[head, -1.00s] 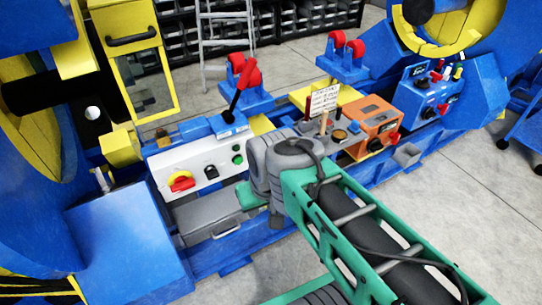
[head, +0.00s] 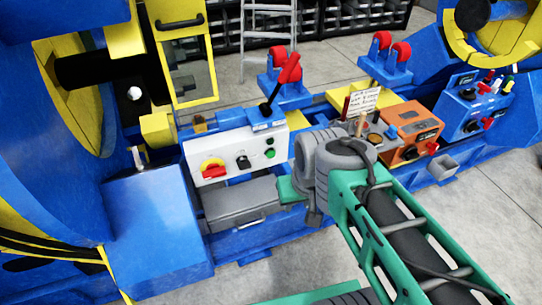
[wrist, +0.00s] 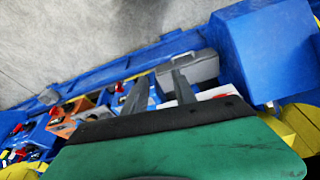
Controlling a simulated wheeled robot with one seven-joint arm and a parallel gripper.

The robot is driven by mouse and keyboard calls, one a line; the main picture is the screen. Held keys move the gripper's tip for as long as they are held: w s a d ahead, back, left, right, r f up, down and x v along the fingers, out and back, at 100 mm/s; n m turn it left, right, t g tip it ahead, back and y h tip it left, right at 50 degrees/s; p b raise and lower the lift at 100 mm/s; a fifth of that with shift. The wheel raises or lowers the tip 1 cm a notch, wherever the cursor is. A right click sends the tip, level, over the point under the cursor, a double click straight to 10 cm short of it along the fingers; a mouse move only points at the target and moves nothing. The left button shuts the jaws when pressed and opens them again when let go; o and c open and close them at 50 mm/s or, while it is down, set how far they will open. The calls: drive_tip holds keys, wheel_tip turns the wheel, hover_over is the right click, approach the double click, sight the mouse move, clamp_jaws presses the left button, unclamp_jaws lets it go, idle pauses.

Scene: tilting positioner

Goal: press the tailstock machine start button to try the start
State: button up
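A blue control box (head: 468,112) with several coloured knobs stands on the right-hand machine. I cannot read which control is the tailstock start button. My gripper's fingers (wrist: 159,88) show apart and empty in the wrist view, pointing toward the bed and a grey case (wrist: 190,70). In the head view my arm's grey joint hides the fingers. No contact with a button shows.
A red-handled lever (head: 286,76) rises above the white panel. A blue block (head: 155,225) stands at left. A ladder (head: 268,30) and shelving are behind. Floor is open at lower right.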

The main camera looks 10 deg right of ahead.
clamp_jaws()
idle(1.5)
